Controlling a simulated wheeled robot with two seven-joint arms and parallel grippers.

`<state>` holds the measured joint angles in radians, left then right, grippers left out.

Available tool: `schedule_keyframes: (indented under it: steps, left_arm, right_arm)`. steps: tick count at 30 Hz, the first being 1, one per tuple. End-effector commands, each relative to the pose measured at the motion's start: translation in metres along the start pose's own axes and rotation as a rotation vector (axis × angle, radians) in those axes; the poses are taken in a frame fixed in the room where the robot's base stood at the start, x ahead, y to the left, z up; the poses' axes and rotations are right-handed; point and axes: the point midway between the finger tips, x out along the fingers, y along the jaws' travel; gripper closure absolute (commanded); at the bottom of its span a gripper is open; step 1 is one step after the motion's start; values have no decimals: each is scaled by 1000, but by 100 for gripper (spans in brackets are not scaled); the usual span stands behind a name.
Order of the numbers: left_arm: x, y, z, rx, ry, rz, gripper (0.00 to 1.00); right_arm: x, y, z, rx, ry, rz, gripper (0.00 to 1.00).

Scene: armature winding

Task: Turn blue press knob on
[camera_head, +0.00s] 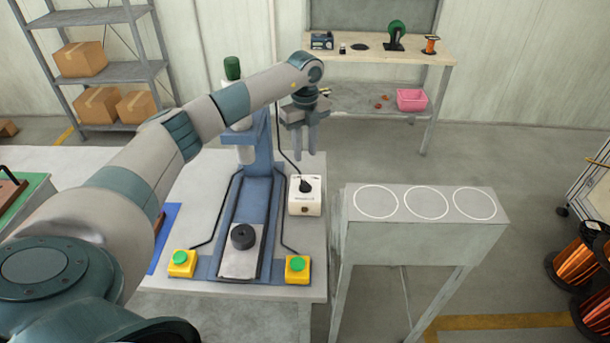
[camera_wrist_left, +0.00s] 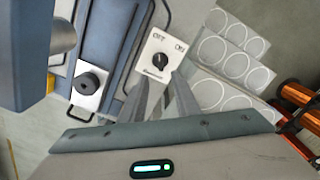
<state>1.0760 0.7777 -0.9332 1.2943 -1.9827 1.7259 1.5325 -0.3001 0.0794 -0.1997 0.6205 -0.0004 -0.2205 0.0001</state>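The blue press (camera_head: 256,170) stands on a light table. On its right side sits a white switch box (camera_head: 304,207) with a black knob (camera_head: 306,186). In the left wrist view the box carries OFF and ON labels, and the knob (camera_wrist_left: 158,59) sits below them; its exact setting is hard to tell. My left gripper (camera_head: 305,153) hangs fingers down above and behind the box. In the left wrist view its fingers (camera_wrist_left: 160,82) are apart, with nothing between them, and point towards the box. My right gripper is not in view.
Green buttons on yellow boxes (camera_head: 181,264) (camera_head: 297,270) stand at the press's front corners. A black round part (camera_head: 243,236) sits on the press bed. A grey stand with white circles (camera_head: 424,233) is to the right. A wooden workbench (camera_head: 380,49) stands behind.

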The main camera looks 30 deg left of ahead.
Motion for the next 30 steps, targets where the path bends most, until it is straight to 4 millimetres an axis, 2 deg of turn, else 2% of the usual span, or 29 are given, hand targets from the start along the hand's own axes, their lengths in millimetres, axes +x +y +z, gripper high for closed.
schedule_keyframes:
  steps: [1, 12, 18, 24, 30]
  left_arm:
    - [7, 1, -1, 0, 3, 4, 71]
    - [74, 1, -1, -2, 3, 3, 71]
    - [102, 0, 0, -2, 1, 2, 71]
    - [115, 0, 0, -1, 1, 1, 71]
    - [118, 0, 0, 0, 0, 0, 71]
  right_arm:
    - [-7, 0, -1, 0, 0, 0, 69]
    - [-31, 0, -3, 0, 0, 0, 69]
    - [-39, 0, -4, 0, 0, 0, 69]
    - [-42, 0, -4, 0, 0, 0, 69]
    - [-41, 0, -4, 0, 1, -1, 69]
